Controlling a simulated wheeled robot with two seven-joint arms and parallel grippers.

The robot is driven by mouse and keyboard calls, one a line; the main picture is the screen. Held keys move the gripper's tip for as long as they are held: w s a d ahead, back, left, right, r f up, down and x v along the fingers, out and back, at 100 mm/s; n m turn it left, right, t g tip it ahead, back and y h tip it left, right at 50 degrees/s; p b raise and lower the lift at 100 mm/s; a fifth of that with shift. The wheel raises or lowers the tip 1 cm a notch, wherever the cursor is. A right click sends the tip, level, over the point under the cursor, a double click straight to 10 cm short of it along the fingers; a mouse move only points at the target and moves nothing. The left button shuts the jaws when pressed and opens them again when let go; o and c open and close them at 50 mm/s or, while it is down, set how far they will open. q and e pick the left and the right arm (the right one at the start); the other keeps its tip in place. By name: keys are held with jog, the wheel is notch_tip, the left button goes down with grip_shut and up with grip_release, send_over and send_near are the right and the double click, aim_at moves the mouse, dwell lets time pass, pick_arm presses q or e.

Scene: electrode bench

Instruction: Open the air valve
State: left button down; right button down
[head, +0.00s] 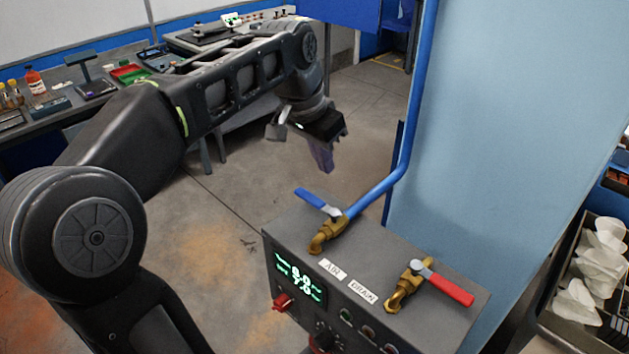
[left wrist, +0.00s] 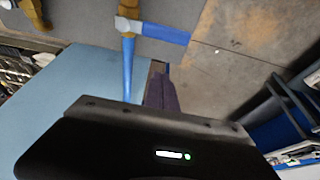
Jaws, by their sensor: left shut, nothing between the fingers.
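The air valve has a blue lever handle (head: 313,201) on a brass body (head: 328,233) on top of a grey control box (head: 405,262). The handle points to the upper left, across the line of the blue pipe. It also shows in the left wrist view (left wrist: 165,33). A label reading AIR (head: 332,269) lies in front of it. My left gripper (head: 322,162) is above and behind the handle, apart from it, with its purple fingers pointing down and shut, holding nothing. The fingers also show in the left wrist view (left wrist: 160,92). My right gripper is out of view.
A second brass valve with a red handle (head: 446,284) stands to the right, by a label reading DRAIN. A blue pipe (head: 398,172) rises from the air valve beside a light blue panel (head: 500,110). A bench (head: 75,105) with several items stands at the back left.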

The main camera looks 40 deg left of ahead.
aim_at(317, 203)
pick_arm(q)
jog(key=x, duration=0.3)
jog(key=shift+w+f, duration=0.1)
jog(key=shift+f, duration=0.3)
jog(key=s+p, duration=0.1)
jog(key=s, duration=0.2)
jog(key=shift+s+a+f, duration=0.1)
jog(key=shift+s+a, duration=0.05)
jog(key=shift+s, duration=0.25)
jog(key=shift+f, duration=0.1)
jog(key=shift+a, duration=0.1)
